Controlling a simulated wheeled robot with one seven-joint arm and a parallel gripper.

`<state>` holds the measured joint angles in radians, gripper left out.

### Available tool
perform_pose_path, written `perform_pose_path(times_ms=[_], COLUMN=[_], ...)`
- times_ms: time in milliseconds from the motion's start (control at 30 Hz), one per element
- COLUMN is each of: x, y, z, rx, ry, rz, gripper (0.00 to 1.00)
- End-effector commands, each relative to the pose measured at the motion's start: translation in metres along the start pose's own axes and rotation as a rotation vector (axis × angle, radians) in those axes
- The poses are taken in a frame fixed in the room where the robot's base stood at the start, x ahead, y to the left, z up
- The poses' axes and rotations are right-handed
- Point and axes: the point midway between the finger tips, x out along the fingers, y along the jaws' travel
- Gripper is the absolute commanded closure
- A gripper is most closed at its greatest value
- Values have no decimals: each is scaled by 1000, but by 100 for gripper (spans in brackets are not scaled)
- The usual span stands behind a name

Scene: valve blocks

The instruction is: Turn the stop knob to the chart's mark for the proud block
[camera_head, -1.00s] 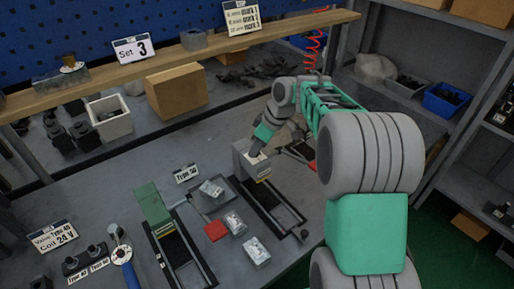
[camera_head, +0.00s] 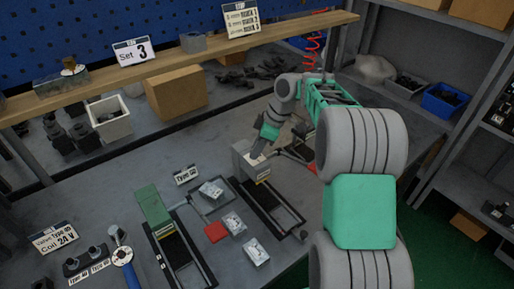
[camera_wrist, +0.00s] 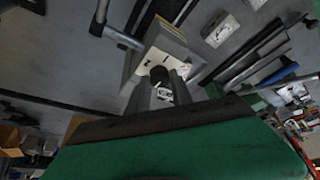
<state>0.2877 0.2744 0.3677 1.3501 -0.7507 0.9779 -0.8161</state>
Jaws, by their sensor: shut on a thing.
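A grey block (camera_head: 243,157) stands at the back end of the right-hand black rail on the bench. My gripper (camera_head: 256,155) is at the top of this block. In the wrist view my gripper (camera_wrist: 170,88) points down with its two fingers on either side of a dark round stop knob (camera_wrist: 158,74), shut on it. A white dial plate (camera_wrist: 147,63) with black marks lies around the knob. Fingers hide part of the dial, so the pointer's setting is unclear. The chart (camera_head: 241,18) on the shelf has several lines ending in marks; its small words are hard to read.
A green block (camera_head: 153,206) sits on the left rail. A "Set 3" card (camera_head: 133,51) stands on the shelf. Pale blocks (camera_head: 232,223) and a red square (camera_head: 215,232) lie between the rails. A blue-handled tool (camera_head: 123,258) lies at front left.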

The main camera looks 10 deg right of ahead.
Motion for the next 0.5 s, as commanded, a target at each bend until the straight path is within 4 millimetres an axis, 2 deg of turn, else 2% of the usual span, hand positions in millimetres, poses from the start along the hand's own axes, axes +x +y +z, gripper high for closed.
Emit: perform_pose_path(times_ms=[67,100,333,500], x=[0,0,0,0], y=[0,0,0,0], z=[0,0,0,0], rx=[0,0,0,0], ry=[0,0,0,0], rz=[1,2,1,1], gripper=[100,73,54,52])
